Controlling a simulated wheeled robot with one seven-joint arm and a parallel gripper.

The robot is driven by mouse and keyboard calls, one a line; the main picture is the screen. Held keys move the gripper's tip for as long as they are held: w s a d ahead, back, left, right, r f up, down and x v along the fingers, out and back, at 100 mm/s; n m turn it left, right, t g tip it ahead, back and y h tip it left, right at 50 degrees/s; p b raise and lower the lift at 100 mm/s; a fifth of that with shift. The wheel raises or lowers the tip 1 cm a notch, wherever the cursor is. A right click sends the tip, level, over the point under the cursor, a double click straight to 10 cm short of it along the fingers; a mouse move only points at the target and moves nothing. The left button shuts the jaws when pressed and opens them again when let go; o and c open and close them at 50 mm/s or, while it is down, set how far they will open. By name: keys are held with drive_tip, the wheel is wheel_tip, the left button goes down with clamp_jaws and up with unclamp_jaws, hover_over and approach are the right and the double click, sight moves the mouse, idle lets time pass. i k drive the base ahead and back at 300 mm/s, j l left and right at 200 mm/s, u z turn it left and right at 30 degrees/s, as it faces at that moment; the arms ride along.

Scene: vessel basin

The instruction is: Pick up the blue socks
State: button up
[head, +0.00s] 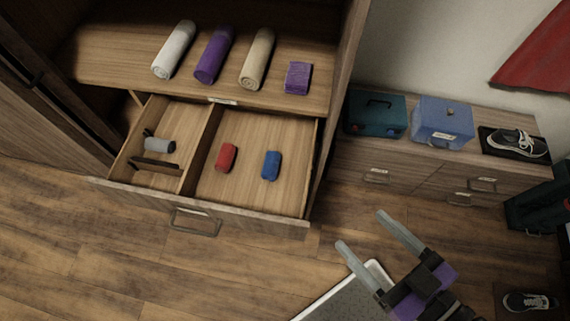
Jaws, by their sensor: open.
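The blue socks (271,166) are a small rolled bundle lying in the right compartment of the open drawer (205,215). Red socks (227,157), a similar bundle, lie to their left in the same compartment, apart from them. My gripper (362,233) is open and empty at the lower middle right. Its two long grey fingers point up and left. It is outside the drawer, to the right of and below the blue socks in the picture, with a clear gap between them.
The drawer's left compartment holds a grey roll (160,145) and a dark strip (153,165). Rolled towels (213,55) and a purple folded cloth (298,78) lie on the shelf above. A low cabinet (405,172) with boxes and a shoe stands right.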

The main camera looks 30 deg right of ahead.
sight(271, 165)
drive_tip(key=i+j+z, duration=0.25)
drive_tip(key=j, duration=0.4)
drive_tip(key=i+j+z, duration=0.25)
drive_tip(key=j, duration=0.4)
drive_tip(key=j+z, duration=0.25)
drive_tip(key=j, duration=0.45)
drive_tip(key=j+z, duration=0.2)
drive_tip(key=j, duration=0.5)
